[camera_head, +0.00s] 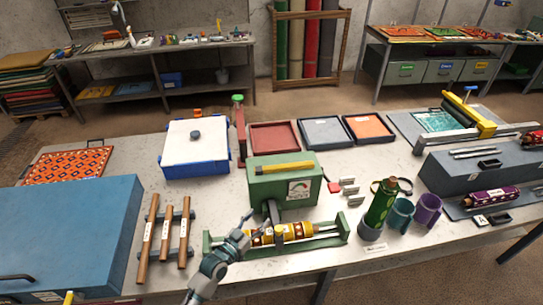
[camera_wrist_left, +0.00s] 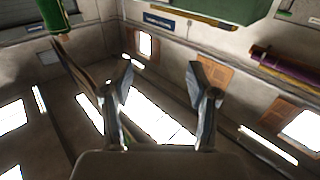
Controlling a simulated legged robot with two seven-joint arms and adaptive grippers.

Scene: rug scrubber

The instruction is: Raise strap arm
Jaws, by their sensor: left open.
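A green box-shaped machine (camera_head: 285,182) with a yellow bar on top stands mid-table. A dark arm (camera_head: 272,211), which looks like the strap arm, hangs from its front down to a yellow patterned roller (camera_head: 262,238). The roller lies in a green cradle (camera_head: 325,241). My left gripper (camera_head: 250,224) is at the roller's left part, just left of the dark arm; I cannot tell if it touches either. In the left wrist view its two fingers (camera_wrist_left: 160,80) are spread with nothing between them. My right gripper is not in view.
Wooden rods (camera_head: 165,233) on a rack and a large blue box (camera_head: 85,235) lie left. A green bottle (camera_head: 380,205) and cups (camera_head: 402,214) stand right of the cradle. Trays (camera_head: 273,137) and a white-topped blue box (camera_head: 195,148) sit behind.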

